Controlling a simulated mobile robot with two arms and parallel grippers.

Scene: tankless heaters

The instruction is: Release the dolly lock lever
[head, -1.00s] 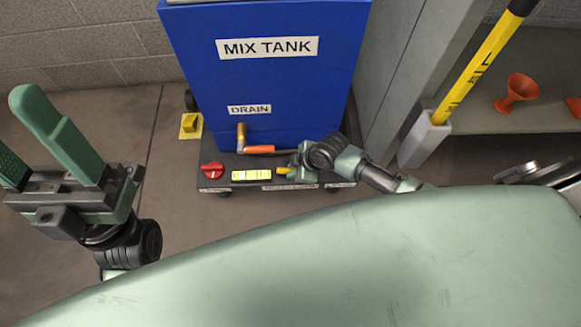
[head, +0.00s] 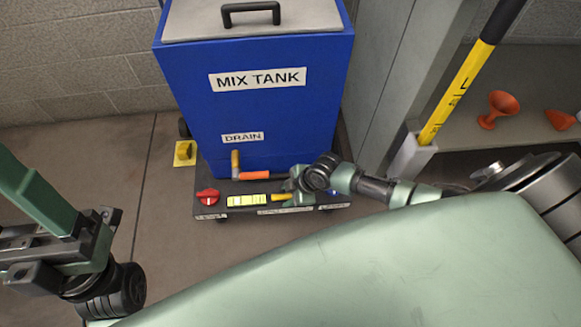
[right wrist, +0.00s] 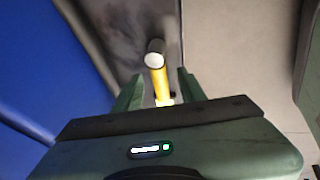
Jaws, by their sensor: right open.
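The yellow lever (head: 281,197) is at the right part of the dark dolly base (head: 238,212), below the blue mix tank (head: 255,115). My right gripper (head: 291,188) is at this lever. In the right wrist view the yellow lever (right wrist: 158,77), with a pale round end, lies between the two open fingers of my right gripper (right wrist: 158,92), with gaps on both sides. The small labels on the base edge are too blurred to read surely. My left gripper (head: 40,200) is at the left edge, away from the dolly, with one finger mostly cut off.
A red knob (head: 208,196) and a yellow-green level (head: 248,201) sit on the base. The orange drain handle (head: 250,175) is just above. A yellow wheel chock (head: 185,152) is on the floor left. A yellow-handled tool (head: 455,100) and shelf stand right.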

